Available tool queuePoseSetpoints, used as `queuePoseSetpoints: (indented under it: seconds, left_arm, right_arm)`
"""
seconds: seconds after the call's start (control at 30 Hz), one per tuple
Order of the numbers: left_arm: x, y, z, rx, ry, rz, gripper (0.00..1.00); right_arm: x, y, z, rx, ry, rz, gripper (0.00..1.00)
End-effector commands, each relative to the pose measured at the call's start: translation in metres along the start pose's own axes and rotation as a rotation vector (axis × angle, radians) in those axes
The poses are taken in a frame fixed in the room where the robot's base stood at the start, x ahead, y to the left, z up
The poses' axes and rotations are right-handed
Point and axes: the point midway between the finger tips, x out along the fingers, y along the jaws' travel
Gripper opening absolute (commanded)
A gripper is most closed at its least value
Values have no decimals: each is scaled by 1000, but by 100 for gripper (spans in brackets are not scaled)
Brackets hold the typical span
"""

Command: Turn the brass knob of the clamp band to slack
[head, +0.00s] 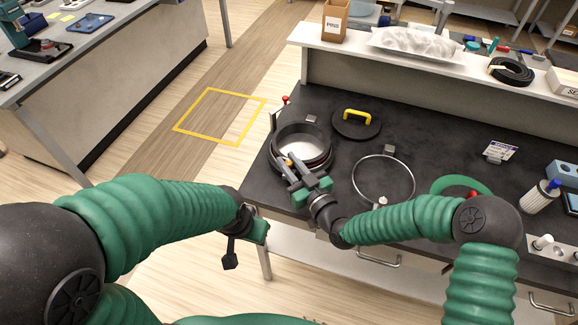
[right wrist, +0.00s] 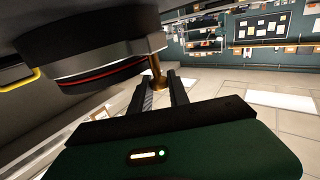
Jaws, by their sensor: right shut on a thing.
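The brass knob (right wrist: 157,72) hangs at the side of the dark round port (right wrist: 95,65), which has a thin red line round it. My right gripper (right wrist: 161,90) is shut on the knob, with one dark finger on each side. In the head view the port (head: 303,139) stands on the black bench, and the knob (head: 290,162) shows as a small orange spot at its near rim by my right gripper (head: 284,167).
A black lid with a yellow handle (head: 357,121) lies behind the port. A thin metal ring (head: 356,190) and a green ring (head: 438,186) lie to the right. A red-tipped part (head: 285,100) stands by the bench's left edge. A raised shelf (head: 340,48) runs along the back.

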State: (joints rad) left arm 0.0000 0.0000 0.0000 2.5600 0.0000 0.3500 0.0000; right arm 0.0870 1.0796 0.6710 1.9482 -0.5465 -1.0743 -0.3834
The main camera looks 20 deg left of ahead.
Motion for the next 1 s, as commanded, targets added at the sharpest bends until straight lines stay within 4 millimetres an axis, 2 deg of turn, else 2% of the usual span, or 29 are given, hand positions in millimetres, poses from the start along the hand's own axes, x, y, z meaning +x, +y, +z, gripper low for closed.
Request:
queuePoseSetpoints:
  seconds: [0.17, 0.6, 0.63, 0.77, 1.0]
  left_arm:
    - [7, 0, 2, 0, 0, 0, 36]
    - [7, 0, 2, 0, 0, 0, 36]
    - [7, 0, 2, 0, 0, 0, 36]
    - [7, 0, 2, 0, 0, 0, 36]
    - [7, 0, 2, 0, 0, 0, 36]
  right_arm:
    - [-1, 1, 4, 1, -5, -44, 0]
    - [-1, 0, 2, 2, -5, -59, 0]
    - [-1, 0, 2, 2, -5, -59, 23]
    - [0, 0, 2, 2, -4, -59, 40]
    - [0, 0, 0, 1, -1, -59, 41]
